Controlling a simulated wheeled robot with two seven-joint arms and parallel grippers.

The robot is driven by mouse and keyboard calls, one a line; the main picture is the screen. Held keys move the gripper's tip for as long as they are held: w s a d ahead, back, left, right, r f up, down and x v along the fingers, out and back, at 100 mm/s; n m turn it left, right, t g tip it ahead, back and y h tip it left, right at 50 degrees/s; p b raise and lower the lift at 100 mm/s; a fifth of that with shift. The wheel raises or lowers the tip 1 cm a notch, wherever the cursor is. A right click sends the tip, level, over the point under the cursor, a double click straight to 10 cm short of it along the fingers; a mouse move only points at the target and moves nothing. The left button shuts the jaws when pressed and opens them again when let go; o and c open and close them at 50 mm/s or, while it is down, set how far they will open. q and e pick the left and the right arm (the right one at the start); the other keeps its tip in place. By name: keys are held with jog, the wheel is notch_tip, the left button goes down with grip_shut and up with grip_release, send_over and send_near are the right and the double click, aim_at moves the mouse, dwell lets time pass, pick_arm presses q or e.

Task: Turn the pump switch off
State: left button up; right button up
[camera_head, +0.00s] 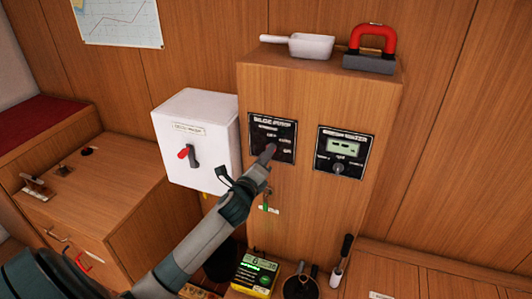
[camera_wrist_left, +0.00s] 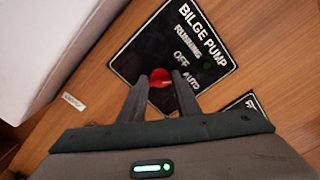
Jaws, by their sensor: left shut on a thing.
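The black bilge pump panel (camera_head: 262,132) is on the upright wooden cabinet face. In the left wrist view the panel (camera_wrist_left: 150,62) reads BILGE PUMP, RUNNING, OFF and AUTO, with a small green light (camera_wrist_left: 207,66) beside the lettering. My left gripper (camera_head: 268,152) reaches up to the lower part of this panel. In the left wrist view its fingers (camera_wrist_left: 162,95) are either side of the red pump switch (camera_wrist_left: 160,88) and shut on it. The fingers hide part of the switch, so its exact setting is unclear. My right gripper is not in view.
A second black panel (camera_head: 340,152) with a green display and a knob is to the right. A white box (camera_head: 190,110) with a red-tipped lever is to the left. A white scoop (camera_head: 311,45) and a red-handled tool (camera_head: 371,42) lie on top. A yellow device (camera_head: 255,273) stands below.

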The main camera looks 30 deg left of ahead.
pick_arm(q)
jog(key=shift+f+n+p, duration=0.1)
jog(key=shift+n+p, duration=0.6)
jog(key=shift+n, duration=2.8)
jog(key=o, duration=1)
jog(key=shift+o, duration=0.2)
